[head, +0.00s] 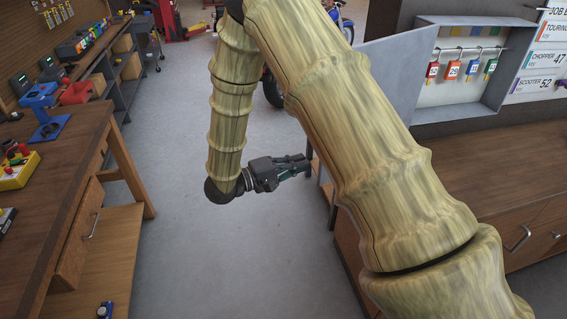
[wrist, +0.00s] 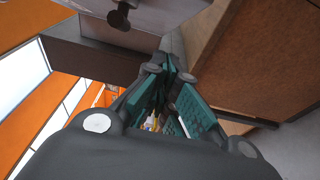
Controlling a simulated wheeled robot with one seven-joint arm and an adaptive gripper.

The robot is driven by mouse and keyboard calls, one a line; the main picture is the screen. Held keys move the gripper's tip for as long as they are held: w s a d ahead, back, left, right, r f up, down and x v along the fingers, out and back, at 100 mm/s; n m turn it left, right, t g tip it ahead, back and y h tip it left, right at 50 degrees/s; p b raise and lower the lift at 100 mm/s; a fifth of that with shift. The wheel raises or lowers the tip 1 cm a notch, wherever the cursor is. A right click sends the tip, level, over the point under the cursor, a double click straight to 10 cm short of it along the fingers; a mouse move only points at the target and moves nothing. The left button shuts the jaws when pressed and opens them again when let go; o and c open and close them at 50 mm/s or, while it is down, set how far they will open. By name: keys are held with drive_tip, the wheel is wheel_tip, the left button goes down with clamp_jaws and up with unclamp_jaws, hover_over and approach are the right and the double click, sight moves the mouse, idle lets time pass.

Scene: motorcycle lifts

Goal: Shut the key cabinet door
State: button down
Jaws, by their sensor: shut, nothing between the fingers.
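The key cabinet (head: 472,115) is at the upper right in the head view, grey and open, with tagged keys hanging from a rail inside. Its flat grey door (head: 390,72) stands wide open to the left of the box. My arm hides part of the door. My gripper (head: 308,162) is shut and empty, pointing right, below and to the left of the door, apart from it in the picture. In the wrist view its teal fingertips (wrist: 168,68) are together. A grey surface with a dark knob (wrist: 120,16) shows at the top there; I cannot tell whether it is the door.
A wooden counter (head: 490,190) with drawers runs below the cabinet, and a job board (head: 545,55) hangs to its right. A workbench (head: 50,190) with tools stands on the left. Grey floor (head: 190,270) lies clear between them. A motorcycle (head: 272,88) is behind my arm.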

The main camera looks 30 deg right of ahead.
drive_tip(key=s, duration=0.1)
drive_tip(key=s+d+p, duration=0.1)
drive_tip(key=s+p, duration=0.1)
drive_tip(key=s, duration=0.1)
drive_tip(key=shift+d, duration=0.3)
drive_tip(key=shift+a, duration=0.1)
